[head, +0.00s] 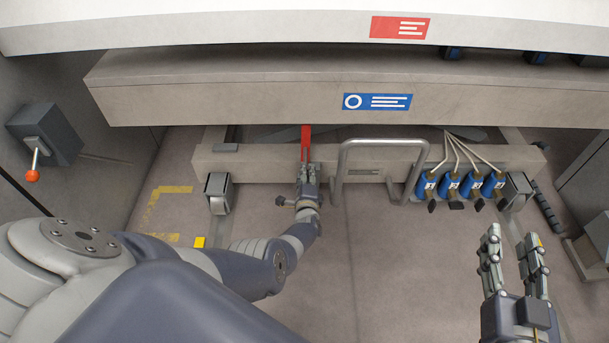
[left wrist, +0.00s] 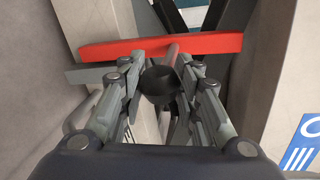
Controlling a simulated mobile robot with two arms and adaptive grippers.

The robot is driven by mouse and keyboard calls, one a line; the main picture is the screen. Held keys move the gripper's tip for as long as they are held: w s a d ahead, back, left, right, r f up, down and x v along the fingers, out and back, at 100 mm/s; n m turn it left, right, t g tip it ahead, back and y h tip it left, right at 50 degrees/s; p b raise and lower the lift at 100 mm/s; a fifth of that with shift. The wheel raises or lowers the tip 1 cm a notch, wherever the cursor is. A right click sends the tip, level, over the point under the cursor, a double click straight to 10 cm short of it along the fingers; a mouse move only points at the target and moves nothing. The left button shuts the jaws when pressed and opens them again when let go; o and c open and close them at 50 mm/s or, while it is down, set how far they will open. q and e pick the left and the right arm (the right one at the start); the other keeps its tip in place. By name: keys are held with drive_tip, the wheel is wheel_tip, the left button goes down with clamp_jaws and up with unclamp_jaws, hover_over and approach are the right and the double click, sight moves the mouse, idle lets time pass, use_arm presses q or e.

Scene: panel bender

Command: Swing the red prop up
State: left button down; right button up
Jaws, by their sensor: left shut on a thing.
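The red prop (head: 306,138) is a narrow red bar at the front of the low grey beam, left of the metal handle. In the left wrist view the red prop (left wrist: 210,43) lies across the picture just beyond the fingertips, with a dark round knob (left wrist: 160,84) on a short stem between the fingers. My left gripper (head: 307,172) is at the lower end of the prop and its fingers close around the knob and stem; it also shows in the left wrist view (left wrist: 160,80). My right gripper (head: 512,240) is open and empty at the lower right, away from the prop.
A metal tube handle (head: 382,143) stands just right of my left gripper. Several blue cylinders (head: 450,184) with hoses sit further right on the beam (head: 260,163). The large grey panel (head: 240,98) overhangs the prop. Open floor (head: 390,260) lies in front.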

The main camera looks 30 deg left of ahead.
use_arm(q)
drive_tip(key=shift+d, duration=0.1)
drive_tip(key=c, duration=1.2)
unclamp_jaws()
drive_tip(key=shift+o, duration=0.2)
